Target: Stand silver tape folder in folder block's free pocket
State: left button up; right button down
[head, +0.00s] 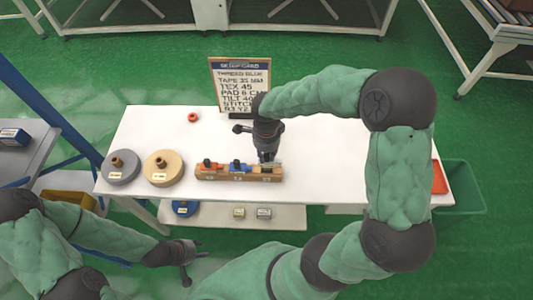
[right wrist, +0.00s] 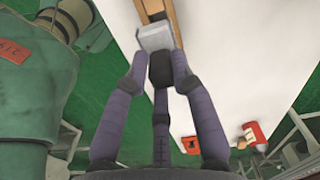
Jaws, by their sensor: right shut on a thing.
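The wooden folder block (head: 240,178) lies along the front edge of the white table. A red folder (head: 208,164) stands in its left pocket and a blue folder (head: 237,167) in its middle pocket. My right gripper (head: 267,155) points down over the block's right end. In the right wrist view it is shut on the silver tape folder (right wrist: 155,37), a grey block at its fingertips, with the wooden block (right wrist: 150,8) just beyond. The gripper mostly hides the folder in the head view; I cannot tell how deep it sits. My left gripper (head: 194,263) is open and empty, in front of the table.
A grey reel (head: 122,174) and a tan reel (head: 163,176) lie left of the block. A sign board (head: 240,84) stands at the back edge, with a red ring (head: 193,117) nearby. A lower shelf (head: 215,222) holds small items. A green bin (head: 465,185) is at right.

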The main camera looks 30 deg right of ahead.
aim_at(266, 162)
dwell(0.4)
jog(key=shift+f+b, duration=2.7)
jog(key=shift+f, duration=0.1)
jog(key=c, duration=1)
grip_release()
jog(key=shift+o, duration=0.2)
notch_tip(266, 162, up, 12)
jog(key=shift+r, duration=0.1)
